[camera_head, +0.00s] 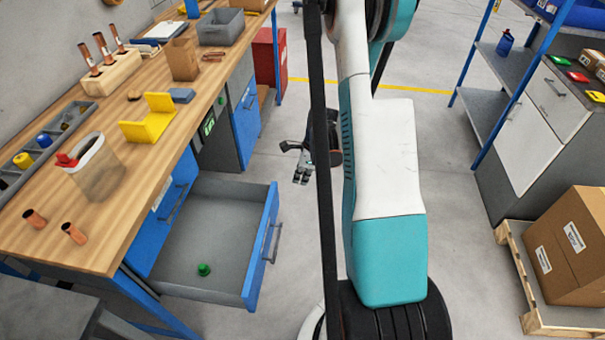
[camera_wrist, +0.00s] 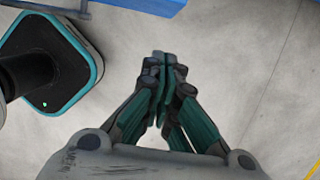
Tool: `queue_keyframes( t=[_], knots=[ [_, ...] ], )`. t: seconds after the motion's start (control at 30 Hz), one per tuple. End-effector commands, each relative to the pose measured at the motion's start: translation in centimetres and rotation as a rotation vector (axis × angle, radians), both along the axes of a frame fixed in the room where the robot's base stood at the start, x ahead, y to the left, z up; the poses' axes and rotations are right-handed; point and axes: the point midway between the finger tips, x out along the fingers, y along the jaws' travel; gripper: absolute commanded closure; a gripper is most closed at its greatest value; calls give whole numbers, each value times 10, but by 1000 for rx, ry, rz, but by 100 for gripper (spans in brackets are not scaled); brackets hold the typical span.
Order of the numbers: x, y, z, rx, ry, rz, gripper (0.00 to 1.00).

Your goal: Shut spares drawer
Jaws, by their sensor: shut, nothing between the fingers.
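The spares drawer (camera_head: 215,235) stands pulled out from the blue bench in the head view. Its blue front has a grey handle (camera_head: 275,243), and a small green object (camera_head: 204,269) lies on its grey floor. My gripper (camera_head: 301,178) hangs beyond the drawer and to the right of its front, over the floor, apart from it. In the wrist view my gripper (camera_wrist: 164,62) has its fingers together with nothing between them. A blue edge (camera_wrist: 140,5) shows at the top of the wrist view; I cannot tell for certain that it is the drawer front.
The wooden bench top (camera_head: 60,225) holds copper pieces, a yellow bracket (camera_head: 150,118), a clear container (camera_head: 95,170) and trays. A cardboard box (camera_head: 565,245) sits on a pallet at the right. Bare floor lies between drawer and pallet, around my base.

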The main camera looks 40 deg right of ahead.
Motion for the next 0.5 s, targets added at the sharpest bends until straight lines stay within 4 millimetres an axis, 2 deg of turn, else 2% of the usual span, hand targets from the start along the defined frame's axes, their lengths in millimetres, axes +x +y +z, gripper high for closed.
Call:
queue_keyframes(
  t=[0.03, 0.2, 0.5],
  knots=[
    [2, 2, -14, 0, 0, 1, 100],
    [9, 7, -45, 0, 0, 2, 100],
    [36, 29, -40, -1, 0, 3, 100]
  ],
)
